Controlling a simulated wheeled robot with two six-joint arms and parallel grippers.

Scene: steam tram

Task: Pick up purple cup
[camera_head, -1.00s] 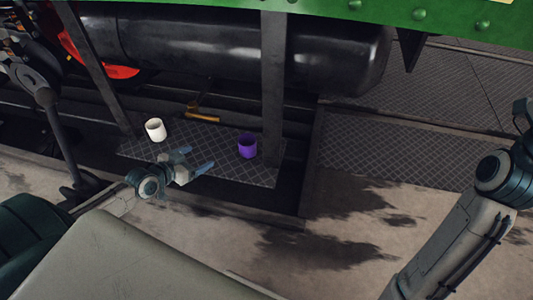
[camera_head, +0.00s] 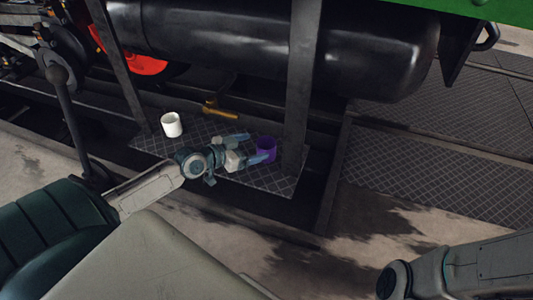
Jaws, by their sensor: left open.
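The purple cup (camera_head: 267,146) stands upright on a dark chequered metal step (camera_head: 270,183), close to a vertical post. My left gripper (camera_head: 258,146) reaches in from the left and is open. Its fingers point right, at the cup. The near finger overlaps the cup's lower left side in the picture, and the far finger ends just left of the cup's upper part. I cannot tell whether they touch it. My right arm shows at the lower right, but its gripper is out of view.
A white cup (camera_head: 171,124) stands on the step's left part, beyond my left arm. A dark post (camera_head: 300,85) rises right behind the purple cup. A black cylindrical tank (camera_head: 270,45) hangs above. A yellow-brown bar (camera_head: 219,109) lies behind the step.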

